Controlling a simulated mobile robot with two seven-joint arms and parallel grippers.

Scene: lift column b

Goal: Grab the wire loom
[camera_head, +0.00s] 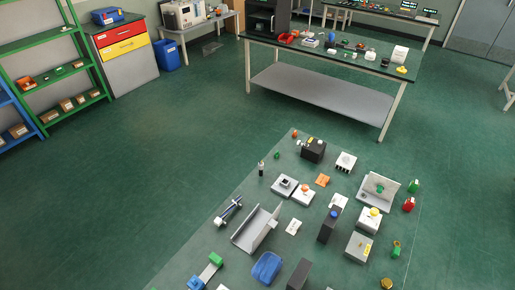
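I cannot pick out the wire loom for certain; the objects are too small to tell. Many small parts lie spread on the near green work surface (245,192). A thin dark and silver rod-like part (228,211) lies at its left side. Beside it is a grey open channel (257,228), tilted in the picture. A red coiled-looking item (288,37) lies on the far workbench (335,55), but its kind is unclear. Neither of my grippers shows in the head view.
A blue bin-like part (267,268) and a tall dark block (328,227) stand on the near surface. Green shelves (48,90) and a drawer cabinet (124,55) are at the left. Open green floor (165,150) lies between the shelves, the workbench and the near surface.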

